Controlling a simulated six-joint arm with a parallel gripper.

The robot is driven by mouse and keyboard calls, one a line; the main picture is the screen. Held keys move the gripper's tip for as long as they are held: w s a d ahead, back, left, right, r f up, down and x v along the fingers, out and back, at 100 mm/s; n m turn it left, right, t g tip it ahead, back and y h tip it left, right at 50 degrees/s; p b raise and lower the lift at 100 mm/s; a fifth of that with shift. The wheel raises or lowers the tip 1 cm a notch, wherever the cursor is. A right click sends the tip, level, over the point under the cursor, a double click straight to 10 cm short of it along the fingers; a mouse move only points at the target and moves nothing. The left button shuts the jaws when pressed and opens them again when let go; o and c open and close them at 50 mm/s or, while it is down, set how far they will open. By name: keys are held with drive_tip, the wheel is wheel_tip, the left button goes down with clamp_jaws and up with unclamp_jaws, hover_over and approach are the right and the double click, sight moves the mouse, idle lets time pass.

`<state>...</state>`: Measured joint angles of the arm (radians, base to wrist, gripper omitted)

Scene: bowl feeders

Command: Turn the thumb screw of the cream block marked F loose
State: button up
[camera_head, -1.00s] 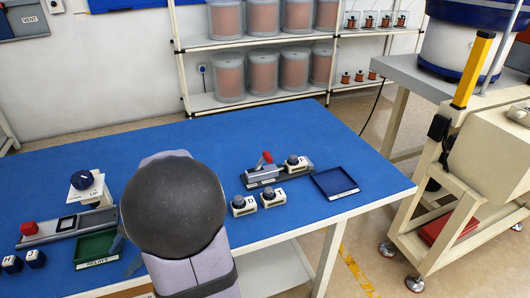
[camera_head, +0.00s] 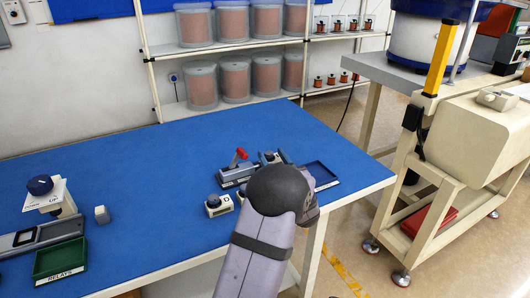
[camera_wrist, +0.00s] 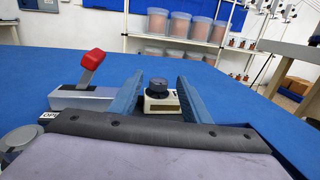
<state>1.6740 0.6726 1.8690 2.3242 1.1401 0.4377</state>
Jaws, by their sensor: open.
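A cream block (camera_wrist: 161,106) with a dark ribbed thumb screw (camera_wrist: 158,86) on top stands ahead in the wrist view. Its letter is not readable, so I cannot tell whether it is the one marked F. My gripper (camera_wrist: 160,78) is open, with one blue finger on each side of the screw and a gap on both sides. In the head view, my arm hides most of the gripper and this block. A grey holder (camera_wrist: 82,97) with a red lever (camera_wrist: 91,61) is left of the fingers. The lever also shows in the head view (camera_head: 240,155).
A cream block marked D (camera_head: 218,206) stands left of my arm. A blue tray (camera_head: 315,175) lies right of the gripper. A green relays tray (camera_head: 60,260) and a small grey block (camera_head: 102,215) are at the left. The middle of the blue table is clear.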

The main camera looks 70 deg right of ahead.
sight(267, 151)
drive_tip(key=shift+f, duration=0.3)
drive_tip(key=shift+p+x, duration=0.4)
drive_tip(key=shift+x, duration=3.2)
drive_tip(key=shift+c, duration=0.5)
drive_tip(key=c, duration=0.9)
